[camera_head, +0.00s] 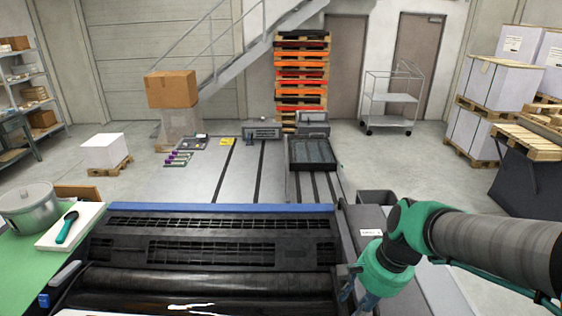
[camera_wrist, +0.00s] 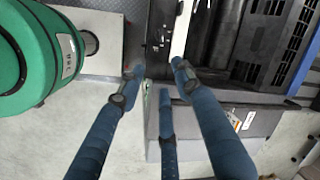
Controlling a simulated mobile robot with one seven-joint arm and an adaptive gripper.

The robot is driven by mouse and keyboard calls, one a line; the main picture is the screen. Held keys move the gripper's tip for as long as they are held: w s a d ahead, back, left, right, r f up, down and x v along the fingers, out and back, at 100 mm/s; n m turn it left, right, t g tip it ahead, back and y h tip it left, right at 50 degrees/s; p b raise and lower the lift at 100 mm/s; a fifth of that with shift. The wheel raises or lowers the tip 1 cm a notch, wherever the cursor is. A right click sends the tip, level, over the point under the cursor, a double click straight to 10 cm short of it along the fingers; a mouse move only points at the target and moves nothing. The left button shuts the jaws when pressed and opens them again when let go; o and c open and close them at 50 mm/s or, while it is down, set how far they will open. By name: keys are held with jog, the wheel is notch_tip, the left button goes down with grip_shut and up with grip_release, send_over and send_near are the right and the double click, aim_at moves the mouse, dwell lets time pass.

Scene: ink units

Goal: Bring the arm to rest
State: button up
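My arm comes in from the right edge of the head view, grey with green joints, and bends down at a green wrist beside the black machine (camera_head: 205,252). My gripper (camera_head: 360,299) is at the bottom of that view, partly cut off by the frame edge. In the wrist view my gripper (camera_wrist: 156,76) shows several blue fingers spread apart, with nothing between them. The fingers are over the side of the machine (camera_wrist: 262,60), and I cannot tell how close they are to it.
A metal pot (camera_head: 28,210) and a green-handled tool (camera_head: 67,227) on a white pad (camera_head: 52,240) stand at left. A dark tray (camera_head: 312,153) sits behind the machine. Stacked pallets (camera_head: 302,75), a wire cart (camera_head: 390,98) and boxes stand further back. Open floor shows at right.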

jog(key=s+d+r+n+t+h+b, duration=0.2)
jog(key=s+d+r+n+t+b, duration=0.1)
jog(key=s+r+n, duration=0.4)
jog(key=shift+s+d+r+n+t+b, duration=0.35)
jog(key=shift+s+t+b, duration=0.25)
jog(key=shift+s+b, duration=0.7)
jog(key=shift+s+a+r, duration=0.1)
jog(key=shift+s+a, duration=0.05)
dwell(2.7)
